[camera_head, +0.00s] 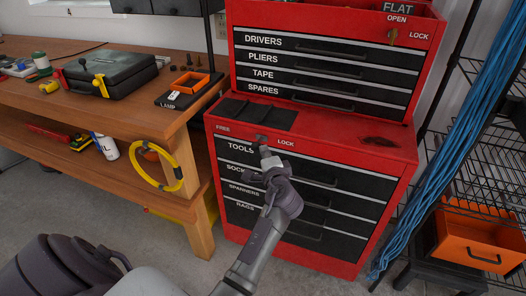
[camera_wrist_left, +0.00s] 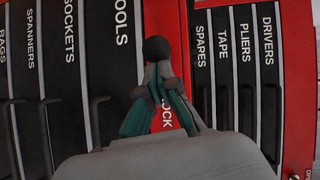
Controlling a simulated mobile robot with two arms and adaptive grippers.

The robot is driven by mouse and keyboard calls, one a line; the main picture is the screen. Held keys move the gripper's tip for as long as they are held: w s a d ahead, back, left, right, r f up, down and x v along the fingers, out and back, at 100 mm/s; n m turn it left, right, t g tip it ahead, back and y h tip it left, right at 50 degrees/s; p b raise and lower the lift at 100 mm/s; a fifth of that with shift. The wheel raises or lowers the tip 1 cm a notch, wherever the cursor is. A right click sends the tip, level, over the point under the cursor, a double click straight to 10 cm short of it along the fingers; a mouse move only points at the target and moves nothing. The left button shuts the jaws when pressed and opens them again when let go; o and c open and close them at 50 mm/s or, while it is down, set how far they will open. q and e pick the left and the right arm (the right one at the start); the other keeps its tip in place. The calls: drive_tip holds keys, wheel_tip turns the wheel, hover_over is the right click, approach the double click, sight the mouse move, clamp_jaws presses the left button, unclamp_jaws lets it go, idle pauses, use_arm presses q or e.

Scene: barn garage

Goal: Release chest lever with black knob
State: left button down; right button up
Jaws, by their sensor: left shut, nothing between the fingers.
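The red tool chest (camera_head: 408,146) stands ahead, with black drawers labelled TOOLS, SOCKETS, SPANNERS and RAGS. FREE and LOCK labels sit on the red strip above the TOOLS drawer. The black knob (camera_wrist_left: 156,48) shows in the left wrist view, just beyond my left fingertips; I cannot tell whether they touch it. My left gripper (camera_head: 266,152) is shut and empty in front of that strip, between the two labels. It also shows in the left wrist view (camera_wrist_left: 157,84). The fingers hide the lever below the knob, so its exact position cannot be told. My right gripper is not in view.
A wooden workbench (camera_head: 112,103) with a dark case (camera_head: 108,74) and an orange tray (camera_head: 196,83) stands at the left. A yellow hose (camera_head: 138,178) hangs at its edge. Blue ropes (camera_head: 455,150) and an orange bin (camera_head: 468,243) are at the right.

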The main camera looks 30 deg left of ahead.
use_arm(q)
drive_tip(key=shift+s+r, duration=0.1)
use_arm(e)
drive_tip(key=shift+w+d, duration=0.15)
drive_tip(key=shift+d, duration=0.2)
use_arm(q)
drive_tip(key=s+a+p, duration=0.1)
drive_tip(key=a, duration=0.5)
drive_tip(key=shift+s+a+p, duration=0.15)
drive_tip(key=shift+s+p, duration=0.1)
drive_tip(key=shift+p, duration=0.1)
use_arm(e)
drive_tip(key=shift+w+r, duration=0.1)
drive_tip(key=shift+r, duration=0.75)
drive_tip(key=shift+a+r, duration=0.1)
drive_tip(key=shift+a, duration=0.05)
